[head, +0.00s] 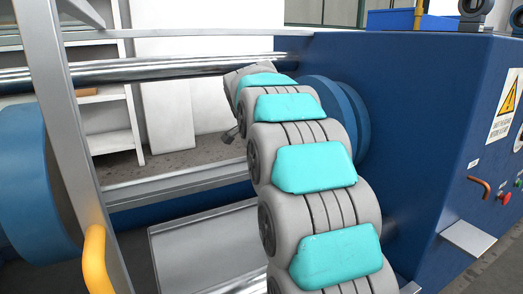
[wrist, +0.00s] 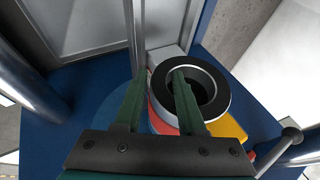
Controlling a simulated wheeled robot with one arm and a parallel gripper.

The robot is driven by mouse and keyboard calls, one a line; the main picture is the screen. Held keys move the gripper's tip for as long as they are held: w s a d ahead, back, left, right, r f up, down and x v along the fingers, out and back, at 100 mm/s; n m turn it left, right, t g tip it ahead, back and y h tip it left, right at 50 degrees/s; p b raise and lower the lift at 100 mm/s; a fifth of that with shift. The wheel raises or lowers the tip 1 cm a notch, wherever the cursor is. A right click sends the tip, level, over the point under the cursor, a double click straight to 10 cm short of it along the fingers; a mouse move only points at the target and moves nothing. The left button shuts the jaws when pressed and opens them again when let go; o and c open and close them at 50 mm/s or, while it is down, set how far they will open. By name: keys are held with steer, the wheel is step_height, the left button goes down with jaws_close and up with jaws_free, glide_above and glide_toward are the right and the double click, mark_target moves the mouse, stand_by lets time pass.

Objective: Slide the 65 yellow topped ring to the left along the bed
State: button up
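In the wrist view, a ring (wrist: 218,100) with a black face, a silver rim and a dark round bore sits near the middle. A yellow part (wrist: 228,128) and a red part show beneath it, partly hidden by my gripper. I cannot read a 65 on it. My gripper (wrist: 158,74) has two green fingers spread apart. The right finger overlaps the ring's bore in the picture, and the left finger lies just left of the rim. I cannot tell whether either touches. In the head view my arm hides the ring, and the gripper cannot be made out clearly.
The blue bed (wrist: 62,128) lies below, with shiny round bars at both sides in the wrist view. A ball-ended lever (wrist: 291,137) stands right of the ring. In the head view, a blue machine housing (head: 425,120) stands right and a grey frame with a yellow handle (head: 96,262) left.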

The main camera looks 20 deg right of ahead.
jaws_close()
stand_by(0.9)
stand_by(0.4)
stand_by(1.3)
